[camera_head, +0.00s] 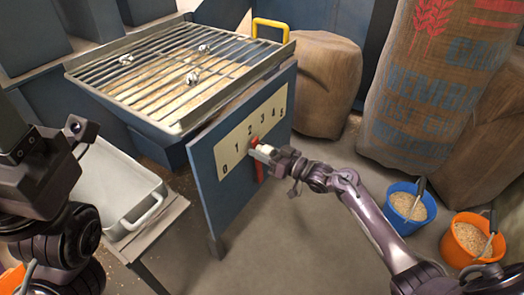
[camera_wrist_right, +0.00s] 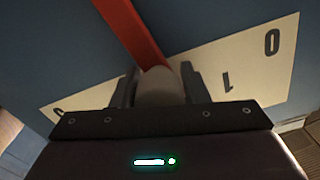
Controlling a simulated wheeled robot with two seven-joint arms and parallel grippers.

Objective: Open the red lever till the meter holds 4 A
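The red lever (camera_head: 260,171) is on the blue panel (camera_head: 207,190), in front of a cream scale plate (camera_head: 232,152) numbered 0 to 5. My right gripper (camera_head: 262,150) is at the lever's pale knob, near the middle of the scale. In the right wrist view the red lever (camera_wrist_right: 133,30) runs up from the knob (camera_wrist_right: 158,87), which lies between the two fingers (camera_wrist_right: 158,88); they look closed around it. My left gripper (camera_head: 45,165) is at the left edge, away from the lever; its fingers are not clear. No ammeter can be made out.
A metal grate (camera_head: 180,75) with several small shiny lumps tops the hopper. A grey tray (camera_head: 112,190) stands at left. Blue (camera_head: 410,215) and orange (camera_head: 466,246) grain buckets stand at right, before large sacks (camera_head: 420,80). Floor below the panel is clear.

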